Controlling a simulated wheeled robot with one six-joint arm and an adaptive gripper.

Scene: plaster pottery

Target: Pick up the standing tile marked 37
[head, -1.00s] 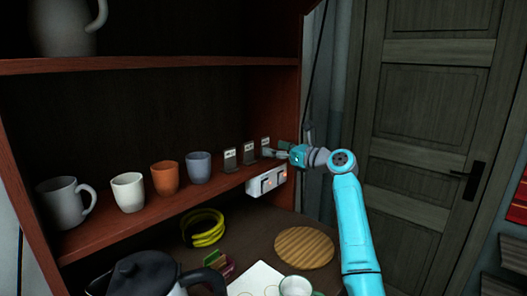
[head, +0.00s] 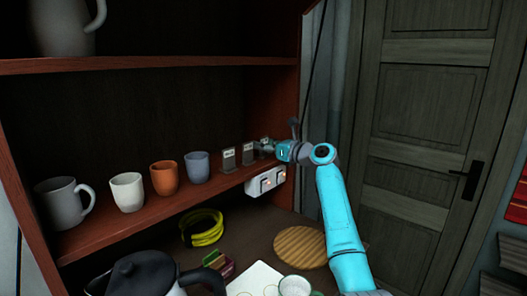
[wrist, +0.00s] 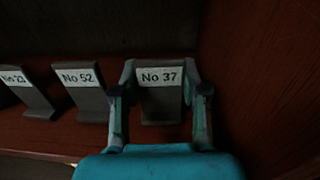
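The tile marked 37 (wrist: 162,98) is a dark grey standing tile with a white "No 37" label, at the right end of a row on the shelf. In the wrist view my gripper (wrist: 160,100) has its two fingers spread, one on each side of this tile. Small dark gaps seem to show between the fingers and the tile, so I see no grip. In the head view my gripper (head: 268,147) is at the right end of the shelf and hides most of that tile. The tile marked 52 (wrist: 85,97) stands just left of my left finger.
The tile marked 23 (wrist: 28,96) stands further left. A blue-grey mug (head: 197,168), an orange cup (head: 164,178), a white cup (head: 127,192) and a grey mug (head: 62,205) line the shelf (head: 150,219). A white socket box (head: 265,182) is below. The cabinet's side wall is close on the right.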

